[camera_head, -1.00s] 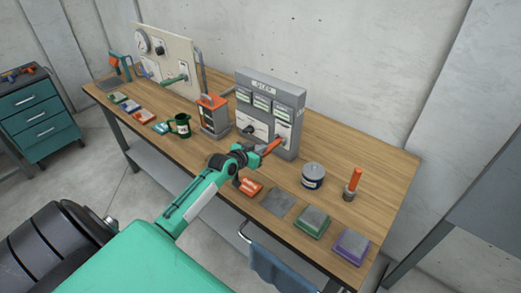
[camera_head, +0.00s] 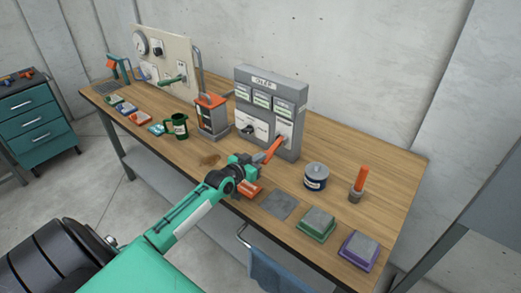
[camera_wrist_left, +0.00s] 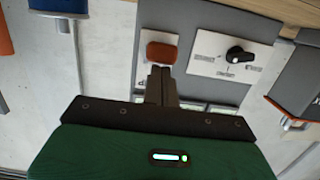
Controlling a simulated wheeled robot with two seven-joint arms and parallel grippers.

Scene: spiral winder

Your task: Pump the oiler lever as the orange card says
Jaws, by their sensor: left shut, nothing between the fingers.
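The grey oiler box (camera_head: 270,80) stands on the bench, with an orange lever (camera_head: 272,149) slanting down from its right front. My left gripper (camera_head: 256,160) is shut and empty, close to the lever's lower end; I cannot tell whether it touches. In the left wrist view the shut fingers (camera_wrist_left: 162,85) lie just below the orange lever end (camera_wrist_left: 162,52). A black knob (camera_wrist_left: 237,55) on a white plate is beside it. An orange card (camera_head: 250,190) lies on the bench, partly hidden by my left arm; its writing is unreadable. My right gripper is not in view.
An orange-topped grey device (camera_head: 211,115) and a green mug (camera_head: 180,126) stand left of the oiler. A dark-banded can (camera_head: 316,177) and an orange-handled tool (camera_head: 359,183) stand right. Several coloured pads line the front edge.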

